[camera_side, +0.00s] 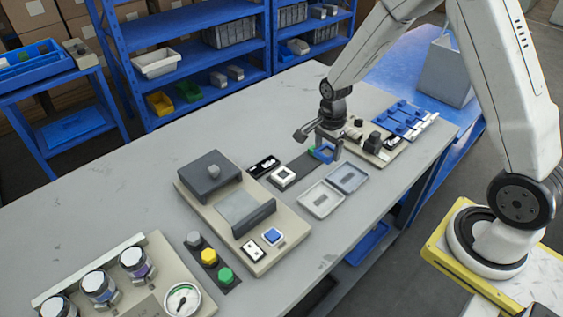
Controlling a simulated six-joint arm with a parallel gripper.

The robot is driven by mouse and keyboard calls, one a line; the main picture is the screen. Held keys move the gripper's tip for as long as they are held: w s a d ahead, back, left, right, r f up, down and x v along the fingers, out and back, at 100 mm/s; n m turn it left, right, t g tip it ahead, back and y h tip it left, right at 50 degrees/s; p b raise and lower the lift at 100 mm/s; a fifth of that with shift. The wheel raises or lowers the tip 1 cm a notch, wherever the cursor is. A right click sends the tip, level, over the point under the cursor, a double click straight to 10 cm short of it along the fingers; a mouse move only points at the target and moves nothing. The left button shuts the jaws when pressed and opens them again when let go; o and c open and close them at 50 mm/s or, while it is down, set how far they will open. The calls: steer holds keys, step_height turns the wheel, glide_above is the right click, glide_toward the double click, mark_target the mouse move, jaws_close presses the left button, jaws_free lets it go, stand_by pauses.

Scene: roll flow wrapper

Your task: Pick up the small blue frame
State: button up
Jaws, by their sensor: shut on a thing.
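The small blue frame (324,154) is between the fingers of my gripper (327,145), at the right of the table's middle. My gripper points down and is shut on the frame. The frame sits over the far end of a dark strip (298,168). I cannot tell whether it touches the strip or hangs just above it. My fingers hide part of the frame.
Two shallow trays, one white (320,199) and one grey-blue (347,178), lie just in front. A white square frame (282,177) lies to the left. A board with blue racks (405,119) is to the right. A beige machine (225,205) stands left.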

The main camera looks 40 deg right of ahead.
steer(key=shift+s+a+r, duration=0.1)
steer(key=shift+s+r, duration=0.25)
steer(key=shift+s, duration=0.4)
steer(key=shift+s+a+r, duration=0.1)
steer(key=shift+s+r, duration=0.2)
steer(key=shift+s, duration=0.45)
steer(key=shift+s+a+r, duration=0.1)
steer(key=shift+s+r, duration=0.25)
steer(key=shift+s, duration=0.4)
steer(key=shift+a, duration=0.1)
